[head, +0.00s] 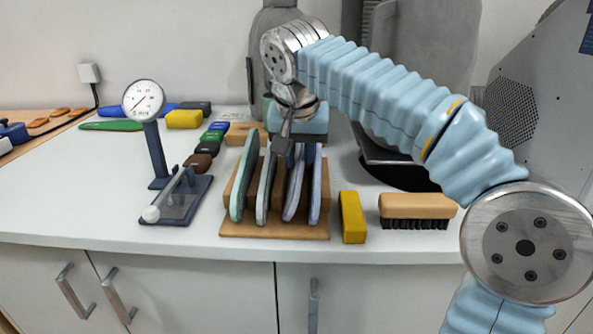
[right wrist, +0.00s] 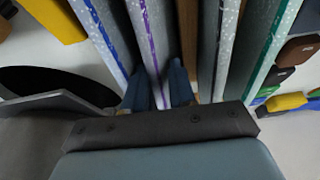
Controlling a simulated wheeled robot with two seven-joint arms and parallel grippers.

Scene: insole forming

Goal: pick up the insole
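Several thin insoles stand upright on edge in a wooden rack (head: 275,230) in the middle of the counter. They include a green one (head: 244,180), a grey one (head: 265,195), a lavender one (head: 293,195) and a blue-edged one (head: 316,190). My right gripper (head: 284,145) points down at the tops of the middle insoles. In the right wrist view its two blue fingers (right wrist: 160,88) straddle the purple-striped insole (right wrist: 150,35), one on each side and very close. Whether they press on it is unclear. That insole is still in the rack. My left gripper is out of view.
A yellow block (head: 352,217) and a wooden brush (head: 415,208) lie right of the rack. A dial gauge stand (head: 157,155) is on the left. Small coloured blocks (head: 210,140) lie behind.

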